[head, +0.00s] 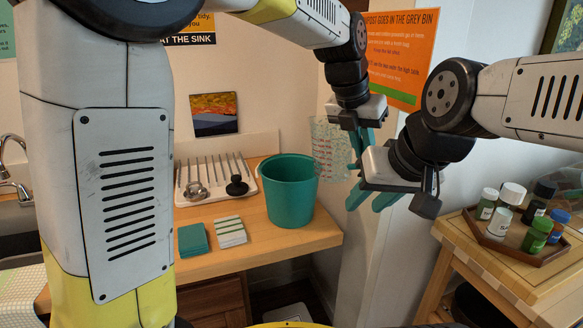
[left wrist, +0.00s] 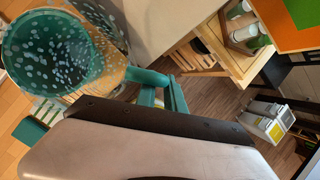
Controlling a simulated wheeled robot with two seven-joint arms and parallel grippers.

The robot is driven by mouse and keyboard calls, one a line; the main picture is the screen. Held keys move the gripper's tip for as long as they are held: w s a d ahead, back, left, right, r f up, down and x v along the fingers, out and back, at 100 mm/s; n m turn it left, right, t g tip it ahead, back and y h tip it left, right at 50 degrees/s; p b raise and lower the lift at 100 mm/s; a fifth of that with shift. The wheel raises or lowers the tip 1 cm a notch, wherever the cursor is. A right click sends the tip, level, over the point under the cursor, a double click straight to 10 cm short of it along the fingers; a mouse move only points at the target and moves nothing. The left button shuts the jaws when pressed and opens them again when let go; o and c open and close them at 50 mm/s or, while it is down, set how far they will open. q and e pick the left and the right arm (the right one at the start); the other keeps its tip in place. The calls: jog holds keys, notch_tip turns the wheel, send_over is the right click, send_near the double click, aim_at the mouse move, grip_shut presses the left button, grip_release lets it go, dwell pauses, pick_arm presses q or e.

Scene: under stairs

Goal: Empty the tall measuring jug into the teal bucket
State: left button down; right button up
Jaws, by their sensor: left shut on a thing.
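The measuring jug (head: 330,150) is clear with pale specks and is held up beside the right rim of the teal bucket (head: 290,195). My left gripper (head: 362,150) is shut on the jug's right side. In the left wrist view the jug (left wrist: 85,45) fills the upper left, with teal showing through it. My left gripper's teal fingers (left wrist: 160,88) are at the jug's edge. The jug looks near upright; its contents cannot be told apart from the specks. The bucket stands upright on the wooden counter. My right gripper (head: 372,200) is open and empty, just below and right of the left one.
A white draining rack (head: 190,165) with metal and black tools is left of the bucket. Teal cloths (head: 193,240) and striped cloths (head: 230,231) lie in front. A tray (head: 495,240) with several bottles is on a side table at right. The counter's right edge is close to the bucket.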

pick_arm(q)
jog(key=shift+s+d+f+t+y, duration=0.15)
jog(key=shift+f+y, duration=0.1)
jog(key=shift+f, duration=0.15)
jog(key=shift+d+f+t+y, duration=0.15)
jog(key=shift+f+y, duration=0.1)
jog(key=shift+f, duration=0.15)
jog(key=shift+a+r, duration=0.1)
jog(key=shift+r, duration=1.85)
